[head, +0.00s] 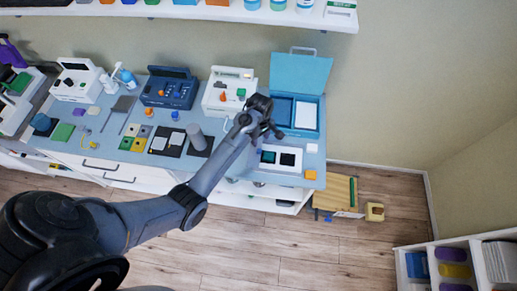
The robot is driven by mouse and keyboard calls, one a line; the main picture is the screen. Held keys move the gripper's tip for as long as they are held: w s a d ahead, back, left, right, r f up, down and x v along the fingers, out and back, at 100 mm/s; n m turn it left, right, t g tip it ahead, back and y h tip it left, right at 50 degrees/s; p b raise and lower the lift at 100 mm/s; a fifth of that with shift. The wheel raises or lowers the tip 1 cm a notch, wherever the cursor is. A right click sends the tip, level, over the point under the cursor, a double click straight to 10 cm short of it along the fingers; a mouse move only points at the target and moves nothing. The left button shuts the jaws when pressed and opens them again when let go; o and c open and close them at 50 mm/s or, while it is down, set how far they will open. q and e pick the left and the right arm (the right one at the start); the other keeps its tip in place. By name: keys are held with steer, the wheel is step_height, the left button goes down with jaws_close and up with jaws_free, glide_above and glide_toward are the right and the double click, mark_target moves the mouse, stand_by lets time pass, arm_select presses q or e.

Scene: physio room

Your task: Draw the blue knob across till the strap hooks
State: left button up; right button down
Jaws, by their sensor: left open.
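My left gripper (268,128) is open over the back counter, between a white box and an open light blue case. Its fingers look empty. A small blue piece (175,116) stands on the counter in front of a dark blue box (153,92), which has an orange knob-like piece and more blue parts in it. I cannot tell which blue piece is the task's knob. No strap or hook can be made out at this size; my arm and gripper hide part of the counter. My right gripper is not in view.
The white box (215,106) holds orange and green pieces. The light blue case (320,117) has its lid up. A grey cylinder (196,137) and a white tray (297,168) with dark squares stand near my forearm. A shelf (215,11) hangs above.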

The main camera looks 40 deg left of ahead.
mark_target(259, 150)
arm_select(q)
step_height(259, 150, down, 10)
steer(key=shift+s+r, duration=0.1)
steer(key=shift+r, duration=0.1)
steer(key=shift+c, duration=0.3)
jaws_close()
stand_by(0.3)
